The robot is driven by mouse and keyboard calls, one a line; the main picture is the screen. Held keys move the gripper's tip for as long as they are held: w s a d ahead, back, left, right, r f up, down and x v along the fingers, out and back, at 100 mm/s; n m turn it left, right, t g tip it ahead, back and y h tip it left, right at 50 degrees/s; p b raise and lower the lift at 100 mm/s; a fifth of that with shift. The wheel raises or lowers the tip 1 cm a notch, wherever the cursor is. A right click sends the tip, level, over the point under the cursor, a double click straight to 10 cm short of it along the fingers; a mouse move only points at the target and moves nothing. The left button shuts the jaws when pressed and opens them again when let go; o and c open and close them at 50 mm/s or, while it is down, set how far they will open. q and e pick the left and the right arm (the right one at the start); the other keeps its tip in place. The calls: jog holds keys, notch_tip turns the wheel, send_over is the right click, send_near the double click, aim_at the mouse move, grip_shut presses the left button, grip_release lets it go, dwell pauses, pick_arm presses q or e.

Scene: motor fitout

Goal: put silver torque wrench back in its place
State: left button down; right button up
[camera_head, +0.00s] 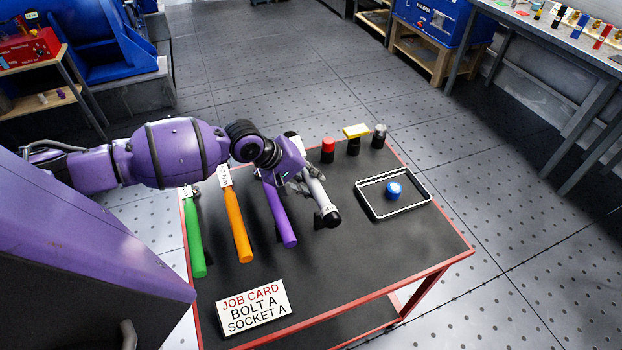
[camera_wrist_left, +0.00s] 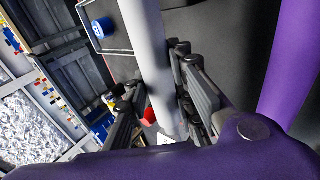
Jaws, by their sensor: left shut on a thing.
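The silver torque wrench (camera_head: 319,193) is in my left gripper (camera_head: 303,184), over the table's back middle, just right of the purple wrench. Its black end points toward the front of the table. In the left wrist view the silver shaft (camera_wrist_left: 147,45) passes between the fingers of the gripper (camera_wrist_left: 160,95), which are shut on it. Green (camera_head: 195,235), orange (camera_head: 238,222) and purple (camera_head: 280,214) wrenches lie in a row to the left. I cannot tell whether the silver wrench touches the table. My right gripper is not in view.
A black tray (camera_head: 427,202) with a blue cap (camera_head: 394,189) sits at the right. Red (camera_head: 328,144), yellow-topped (camera_head: 355,132) and silver-topped (camera_head: 379,130) sockets stand along the back edge. A job card (camera_head: 252,307) stands at the front. The table's (camera_head: 370,265) front right is clear.

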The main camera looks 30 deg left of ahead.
pick_arm(q)
jog(key=shift+w+r, duration=0.1)
jog(key=shift+r, duration=0.1)
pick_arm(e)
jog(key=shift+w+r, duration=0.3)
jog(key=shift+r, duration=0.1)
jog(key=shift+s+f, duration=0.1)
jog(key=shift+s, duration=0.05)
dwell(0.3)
pick_arm(q)
jog(key=shift+p, duration=0.35)
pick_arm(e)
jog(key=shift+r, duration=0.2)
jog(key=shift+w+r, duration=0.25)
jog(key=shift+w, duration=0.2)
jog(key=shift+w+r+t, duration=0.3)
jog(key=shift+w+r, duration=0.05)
pick_arm(q)
jog(key=shift+f, duration=0.1)
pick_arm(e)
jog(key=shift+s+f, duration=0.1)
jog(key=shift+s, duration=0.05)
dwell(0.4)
